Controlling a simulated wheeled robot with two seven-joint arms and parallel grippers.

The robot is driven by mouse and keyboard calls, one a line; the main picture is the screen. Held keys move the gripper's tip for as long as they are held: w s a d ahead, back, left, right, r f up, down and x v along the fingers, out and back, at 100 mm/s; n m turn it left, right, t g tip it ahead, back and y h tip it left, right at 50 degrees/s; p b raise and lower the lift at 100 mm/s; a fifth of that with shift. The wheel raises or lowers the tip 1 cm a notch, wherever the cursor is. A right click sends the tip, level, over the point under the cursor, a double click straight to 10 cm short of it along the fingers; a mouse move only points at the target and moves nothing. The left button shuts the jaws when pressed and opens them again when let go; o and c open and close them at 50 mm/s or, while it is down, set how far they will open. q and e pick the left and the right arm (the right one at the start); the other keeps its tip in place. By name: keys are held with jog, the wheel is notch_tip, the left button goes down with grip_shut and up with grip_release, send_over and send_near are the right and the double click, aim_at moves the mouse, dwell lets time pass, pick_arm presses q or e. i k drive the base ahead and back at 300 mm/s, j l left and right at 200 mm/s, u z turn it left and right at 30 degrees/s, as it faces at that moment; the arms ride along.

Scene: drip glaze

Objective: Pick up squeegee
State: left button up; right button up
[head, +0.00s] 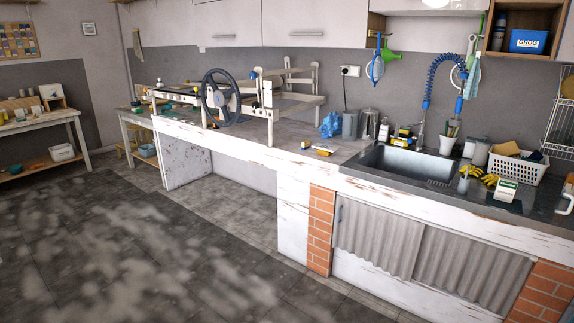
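No squeegee can be made out with certainty. A small yellow and white item (317,149) lies on the counter left of the sink; it is too small to identify. A blue looped tool (376,69) and a green funnel-shaped item (392,56) hang on the wall behind the counter. A pale teal item (473,78) hangs at the right, beside the blue coiled hose; its kind is unclear. Neither of my grippers is in view.
A long counter (345,166) with a metal sink (405,162) runs along the wall. A white basket (517,167), yellow gloves (489,180) and a wheeled machine (222,98) stand on it. Side tables are at the left. The dark floor (130,255) in front is clear.

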aim_at(305, 145)
jog(key=i+l, duration=0.3)
jog(key=i, duration=0.15)
jog(key=i+l+z, duration=0.1)
jog(key=i+l, duration=0.45)
jog(key=i, duration=0.3)
jog(key=i+l+u, duration=0.1)
jog(key=i+l, duration=0.15)
jog(key=i+l+u, duration=0.1)
jog(key=l, duration=0.4)
jog(key=i, duration=0.1)
